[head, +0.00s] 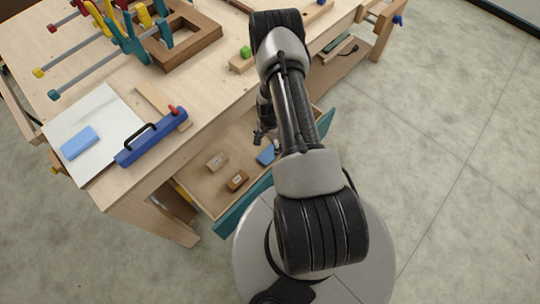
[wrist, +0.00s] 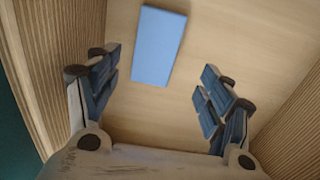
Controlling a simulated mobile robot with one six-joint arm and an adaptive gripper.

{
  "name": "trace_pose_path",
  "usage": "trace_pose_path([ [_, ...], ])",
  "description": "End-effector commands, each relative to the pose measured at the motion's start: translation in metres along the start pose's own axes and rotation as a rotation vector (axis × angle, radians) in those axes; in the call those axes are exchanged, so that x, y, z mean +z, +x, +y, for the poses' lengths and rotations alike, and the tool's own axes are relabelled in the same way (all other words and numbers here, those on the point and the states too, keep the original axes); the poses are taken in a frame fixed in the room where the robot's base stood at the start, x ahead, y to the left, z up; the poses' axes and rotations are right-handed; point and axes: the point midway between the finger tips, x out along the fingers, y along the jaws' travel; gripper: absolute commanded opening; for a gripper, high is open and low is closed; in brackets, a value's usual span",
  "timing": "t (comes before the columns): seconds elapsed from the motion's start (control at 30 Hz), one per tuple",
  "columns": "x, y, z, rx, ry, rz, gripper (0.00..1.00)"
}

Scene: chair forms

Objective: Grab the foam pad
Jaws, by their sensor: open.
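A blue rectangular pad, which looks like the foam pad (wrist: 158,46), lies flat on the drawer floor in the wrist view. It also shows in the head view (head: 266,155), partly hidden by my arm. My gripper (wrist: 160,75) is open and empty, its two fingers spread to the left and right, with the pad ahead between their tips. In the head view my gripper (head: 266,137) hangs over the open drawer, largely hidden by my arm. A second light-blue block (head: 80,142) lies on a white board on the bench.
The open drawer (head: 207,190) has wooden walls and a teal front (head: 242,209). Two small brown blocks (head: 217,161) (head: 237,180) lie in it, left of the pad. A blue bar with a black handle (head: 152,137) lies near the bench edge above. The floor at right is clear.

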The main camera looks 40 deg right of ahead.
Motion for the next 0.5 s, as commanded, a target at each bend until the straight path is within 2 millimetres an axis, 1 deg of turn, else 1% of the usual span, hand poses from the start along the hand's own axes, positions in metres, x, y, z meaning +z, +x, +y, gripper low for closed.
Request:
trace_pose_path([
  [0.03, 0.000, 0.006, 0.000, 0.000, 0.000, 0.000, 0.73],
  [0.17, 0.000, 0.010, 0.000, -0.001, 0.000, 0.001, 0.73],
  [0.27, 0.001, 0.017, 0.002, 0.001, 0.000, 0.000, 0.73],
  [0.43, 0.004, 0.042, 0.008, 0.002, -0.001, -0.001, 0.73],
  [0.5, 0.004, 0.053, 0.008, 0.000, -0.001, 0.000, 0.73],
])
